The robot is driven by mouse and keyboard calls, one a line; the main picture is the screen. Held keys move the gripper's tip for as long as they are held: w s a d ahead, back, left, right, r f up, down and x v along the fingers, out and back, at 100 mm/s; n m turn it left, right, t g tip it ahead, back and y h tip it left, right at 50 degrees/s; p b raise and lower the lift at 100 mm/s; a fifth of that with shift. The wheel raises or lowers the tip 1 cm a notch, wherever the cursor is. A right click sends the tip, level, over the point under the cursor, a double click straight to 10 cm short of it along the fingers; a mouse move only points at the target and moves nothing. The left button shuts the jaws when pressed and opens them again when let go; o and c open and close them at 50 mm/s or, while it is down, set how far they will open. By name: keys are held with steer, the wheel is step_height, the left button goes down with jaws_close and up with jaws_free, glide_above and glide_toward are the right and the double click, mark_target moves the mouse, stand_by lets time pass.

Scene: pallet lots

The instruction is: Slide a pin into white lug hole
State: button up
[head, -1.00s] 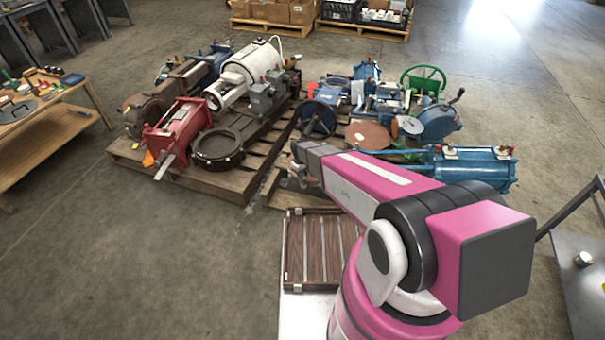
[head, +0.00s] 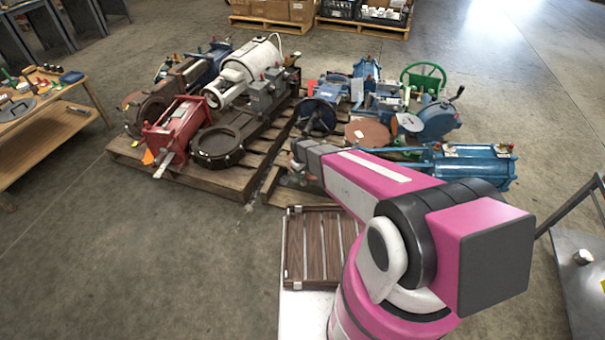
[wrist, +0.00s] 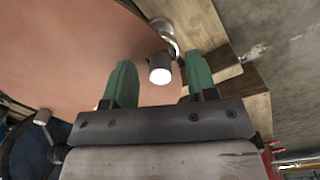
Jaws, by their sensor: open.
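My gripper (wrist: 160,76) shows in the wrist view with two green fingers apart and nothing clasped. A short grey cylinder with a bright white end (wrist: 160,68), possibly a pin, appears between the fingertips, with gaps on both sides. A shiny metal round part (wrist: 164,32) is just behind it. A large copper-brown disc (wrist: 80,50) fills the left of that view. In the head view, my gripper end is low over the right pallet and mostly hidden by my pink arm. A white cylinder unit (head: 250,65) lies on the left pallet. I cannot make out a white lug hole.
The left pallet (head: 215,185) carries a red actuator (head: 178,125) and dark flanges. Blue valves and a green handwheel (head: 423,78) crowd the right pallet. A workbench (head: 60,115) is at left, a metal cart (head: 585,265) at right. Floor between bench and pallets is clear.

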step_height(320, 180, up, 10)
steer(key=shift+a+r, duration=0.2)
steer(key=shift+a, duration=0.2)
